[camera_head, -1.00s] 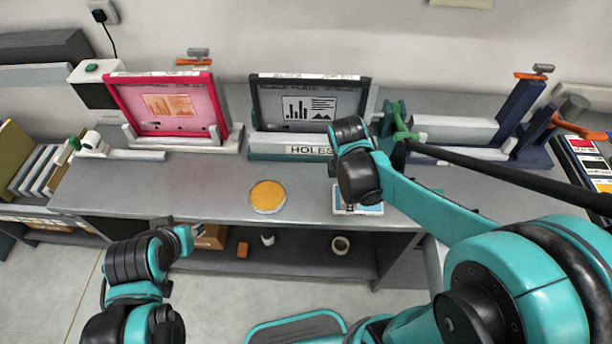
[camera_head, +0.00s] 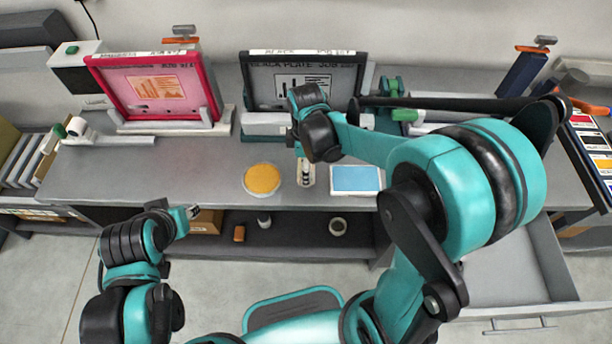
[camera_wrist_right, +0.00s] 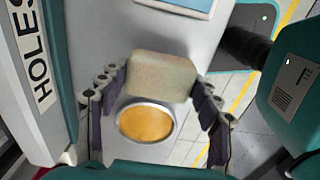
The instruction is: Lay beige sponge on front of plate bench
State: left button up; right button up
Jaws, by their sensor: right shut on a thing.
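The beige sponge (camera_wrist_right: 160,76) is a block with rounded corners, held between the fingers of my right gripper (camera_wrist_right: 160,86) in the right wrist view. In the head view my right gripper (camera_head: 307,184) hangs over the bench between the orange dish and the blue pad, and its wrist hides most of the sponge. The plate bench (camera_head: 205,170) is a grey worktop with a black-framed plate (camera_head: 305,85) at its back. My left gripper (camera_head: 193,211) is low, at the bench's front left edge; its finger opening is too small to read.
A round dish of orange material (camera_head: 262,179) and a white-edged blue pad (camera_head: 355,178) lie near the front edge. A pink-framed plate (camera_head: 155,85) stands back left. An open drawer (camera_head: 510,265) juts out at the right. The worktop left of the dish is clear.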

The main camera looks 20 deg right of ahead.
notch_tip(320, 180, down, 4)
jog(key=shift+f+b, duration=0.1)
jog(key=shift+b, duration=0.75)
jog(key=shift+c, duration=1)
jog(key=o, duration=1.2)
